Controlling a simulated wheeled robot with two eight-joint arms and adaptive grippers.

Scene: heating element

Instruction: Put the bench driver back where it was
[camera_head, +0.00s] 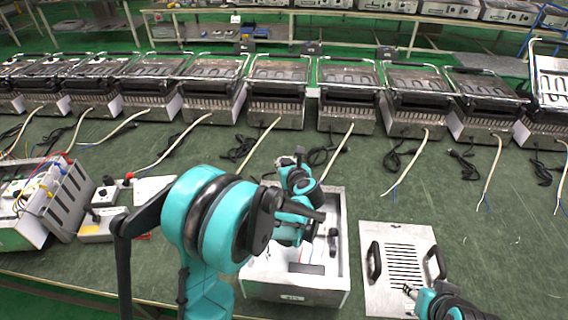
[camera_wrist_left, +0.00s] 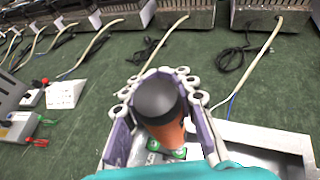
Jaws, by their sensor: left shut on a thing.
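In the left wrist view the bench driver (camera_wrist_left: 160,106), an orange cylinder with a dark grey rounded end, is between the two fingers of my left gripper (camera_wrist_left: 158,98). The gripper is shut on it. In the head view my left gripper (camera_head: 296,166) is over the far part of an open white metal box (camera_head: 290,291), and my own arm covers much of it. The driver's lower end is hidden. My right gripper (camera_head: 410,291) is at the near edge of a metal panel (camera_head: 380,292); its opening is too small to judge.
The panel has slots and two black handles, right of the box. A row of heating units (camera_head: 278,92) with loose cables lines the back of the green bench. At left are an opened wired unit (camera_head: 20,232) and a small control box (camera_head: 98,232).

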